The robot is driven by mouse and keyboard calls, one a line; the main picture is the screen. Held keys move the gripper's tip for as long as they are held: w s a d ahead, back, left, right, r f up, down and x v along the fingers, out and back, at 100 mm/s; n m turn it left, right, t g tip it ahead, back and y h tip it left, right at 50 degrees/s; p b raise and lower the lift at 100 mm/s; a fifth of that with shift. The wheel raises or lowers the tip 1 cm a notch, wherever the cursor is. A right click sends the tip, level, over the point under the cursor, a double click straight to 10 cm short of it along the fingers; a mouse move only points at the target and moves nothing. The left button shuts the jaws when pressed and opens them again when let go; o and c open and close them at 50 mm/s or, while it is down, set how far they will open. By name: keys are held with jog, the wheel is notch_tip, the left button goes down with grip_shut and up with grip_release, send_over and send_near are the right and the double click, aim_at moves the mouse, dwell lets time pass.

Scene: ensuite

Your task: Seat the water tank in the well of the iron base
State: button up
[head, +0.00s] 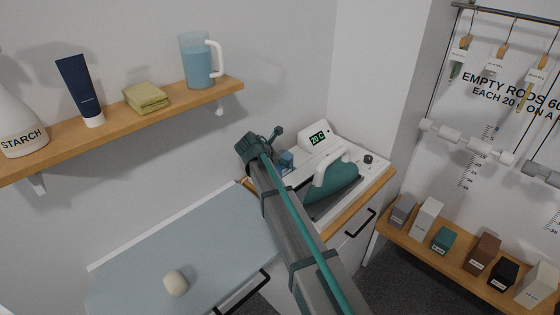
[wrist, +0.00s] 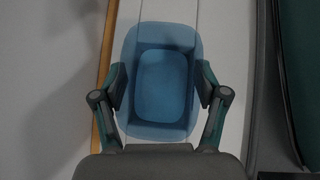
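The water tank (wrist: 160,85) is a translucent blue rounded box. In the wrist view it lies between the fingers of my gripper (wrist: 160,92), with both pads against its sides. In the head view a small part of the tank (head: 287,158) shows beside my arm, above the left end of the iron base (head: 313,138). The base is white, with a display and a knob. The well is hidden under the tank and arm; I cannot tell whether the tank is in it or above it.
A teal iron (head: 334,182) rests on the base just right of the tank. The wall shelf (head: 165,112) with a jug (head: 197,62) and other items is at upper left. The ironing board (head: 190,240) holds a pale rounded object (head: 175,283).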

jog(key=o, duration=0.4)
jog(key=shift+c, duration=0.2)
jog(key=shift+r, duration=0.1)
jog(key=b+v, duration=0.2)
jog(key=v, duration=1)
jog(key=shift+d+r, duration=0.1)
